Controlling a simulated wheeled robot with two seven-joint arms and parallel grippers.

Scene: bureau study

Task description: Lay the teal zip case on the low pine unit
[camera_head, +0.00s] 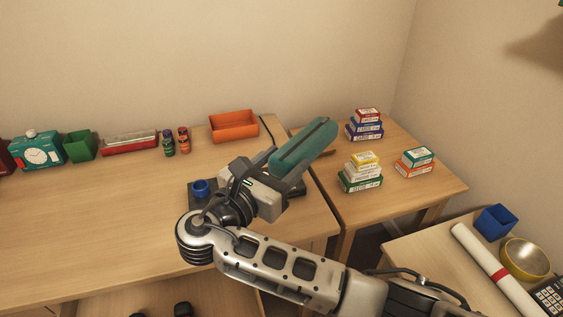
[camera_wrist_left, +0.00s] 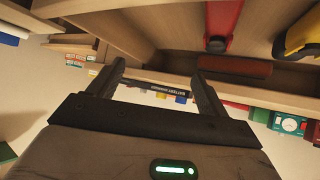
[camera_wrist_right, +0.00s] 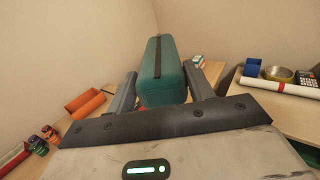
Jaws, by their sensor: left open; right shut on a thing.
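The teal zip case (camera_head: 305,145), with a dark zip line along it, is held up by my right gripper (camera_head: 282,172). That gripper is shut on its near end, and the case points up and away, tilted. In the right wrist view the case (camera_wrist_right: 160,82) sits between the two fingers. A pine unit (camera_head: 400,208) stands right of the desk, lower than it, and in the head view the case's far end overlaps the gap between them. My left gripper (camera_wrist_left: 158,75) shows in the left wrist view, open, with nothing clearly between its fingers.
Several small stacked boxes (camera_head: 361,180) stand on the pine unit; its front right is bare. The desk (camera_head: 100,220) holds an orange tray (camera_head: 234,127), a teal clock (camera_head: 38,150) and bottles.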

